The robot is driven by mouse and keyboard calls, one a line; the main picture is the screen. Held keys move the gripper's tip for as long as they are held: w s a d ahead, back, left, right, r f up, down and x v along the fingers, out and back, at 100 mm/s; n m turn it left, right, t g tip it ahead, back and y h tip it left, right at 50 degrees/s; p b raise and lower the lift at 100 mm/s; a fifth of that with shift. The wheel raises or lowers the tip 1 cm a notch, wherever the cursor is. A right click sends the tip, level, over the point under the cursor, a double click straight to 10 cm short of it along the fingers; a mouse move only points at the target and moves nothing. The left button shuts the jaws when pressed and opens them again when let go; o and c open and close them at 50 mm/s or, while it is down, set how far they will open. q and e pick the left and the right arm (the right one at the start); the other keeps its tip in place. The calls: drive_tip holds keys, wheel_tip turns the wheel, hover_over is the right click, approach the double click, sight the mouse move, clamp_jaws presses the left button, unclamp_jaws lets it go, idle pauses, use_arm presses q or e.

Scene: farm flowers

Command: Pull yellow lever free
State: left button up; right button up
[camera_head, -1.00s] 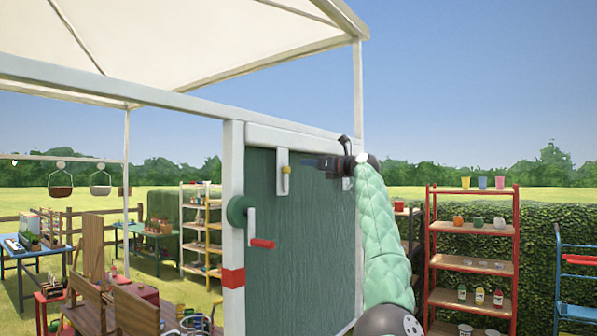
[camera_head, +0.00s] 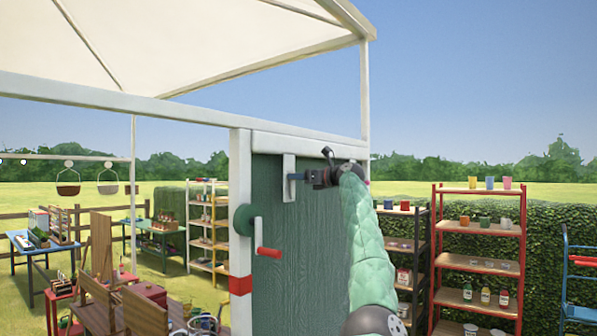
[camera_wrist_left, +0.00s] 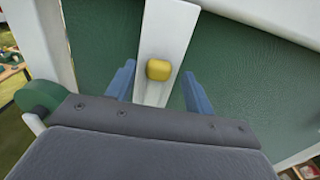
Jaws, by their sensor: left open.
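The yellow lever (camera_wrist_left: 159,70) shows in the left wrist view as a small rounded yellow knob on a white upright strip (camera_wrist_left: 172,37). The strip, also in the head view (camera_head: 289,162), is fixed to a dark green panel (camera_head: 305,235). My left gripper (camera_head: 294,176) is at the strip in the head view, where it hides the lever. In the left wrist view its blue fingers (camera_wrist_left: 157,84) are open, one on each side of the strip, with the lever between and slightly beyond the tips. Contact cannot be told. My right gripper is not in view.
A green wheel (camera_head: 243,220) with a red-handled crank (camera_head: 268,252) sits on the panel's left post, below left of my gripper. A white frame with a canopy (camera_head: 220,50) stands above. A red shelf (camera_head: 480,262) stands to the right.

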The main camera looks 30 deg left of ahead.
use_arm(q)
drive_tip(key=shift+a, duration=0.5)
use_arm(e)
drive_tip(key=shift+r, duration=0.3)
